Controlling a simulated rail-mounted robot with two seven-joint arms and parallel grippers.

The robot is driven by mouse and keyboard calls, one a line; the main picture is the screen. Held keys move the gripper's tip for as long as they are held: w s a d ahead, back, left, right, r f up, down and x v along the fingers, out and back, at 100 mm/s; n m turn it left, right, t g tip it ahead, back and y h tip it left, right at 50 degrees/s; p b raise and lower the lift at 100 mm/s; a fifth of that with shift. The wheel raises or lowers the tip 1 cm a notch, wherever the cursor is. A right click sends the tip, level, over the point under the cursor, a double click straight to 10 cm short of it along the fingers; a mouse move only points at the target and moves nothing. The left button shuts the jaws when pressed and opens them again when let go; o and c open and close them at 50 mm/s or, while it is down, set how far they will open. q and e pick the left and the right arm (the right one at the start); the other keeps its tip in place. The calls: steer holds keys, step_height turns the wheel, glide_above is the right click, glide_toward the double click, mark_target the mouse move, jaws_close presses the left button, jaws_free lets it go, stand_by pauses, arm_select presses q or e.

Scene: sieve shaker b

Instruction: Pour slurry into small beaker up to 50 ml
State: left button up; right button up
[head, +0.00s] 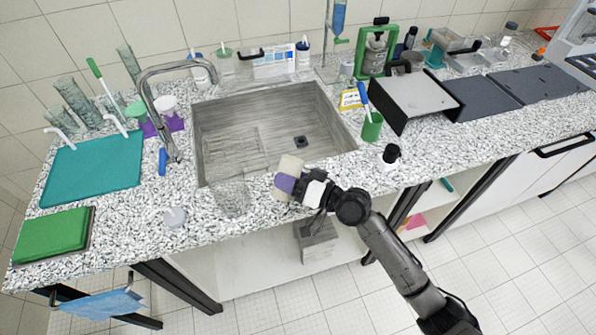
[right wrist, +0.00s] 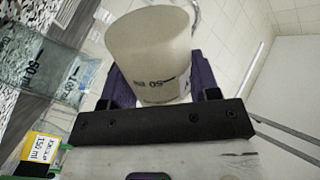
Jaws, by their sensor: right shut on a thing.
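A cream-coloured beaker (head: 291,166) with dark graduation marks is in my right gripper (head: 284,185). In the right wrist view this beaker (right wrist: 152,50) sits between purple finger pads, and a "50" mark shows on its side. I cannot tell how full it is. A large clear beaker (head: 230,192) stands on the counter by the sink's front left corner. It lies left of my right gripper, apart from the cream beaker in the head view. A clear marked beaker (right wrist: 45,68) also shows at the left of the right wrist view. My left gripper is not in view.
The sink (head: 255,105) is behind the clear beaker. A yellow label (head: 351,99), a green cup (head: 372,127) and a black-capped bottle (head: 390,155) are to the right.

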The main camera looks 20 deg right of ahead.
steer(key=shift+r+m+p, duration=0.25)
steer(key=shift+m+p, duration=0.45)
steer(key=shift+p, duration=0.05)
stand_by(1.2)
steer(key=shift+f+m+p, duration=0.35)
steer(key=shift+m+p, duration=0.25)
steer(key=shift+m, duration=0.3)
stand_by(1.6)
steer(key=shift+r+m+p, duration=0.45)
steer(key=shift+m+p, duration=0.45)
steer(key=shift+p, duration=0.45)
stand_by(1.1)
steer(key=shift+f+m, duration=0.15)
steer(key=shift+m, duration=0.15)
stand_by(0.8)
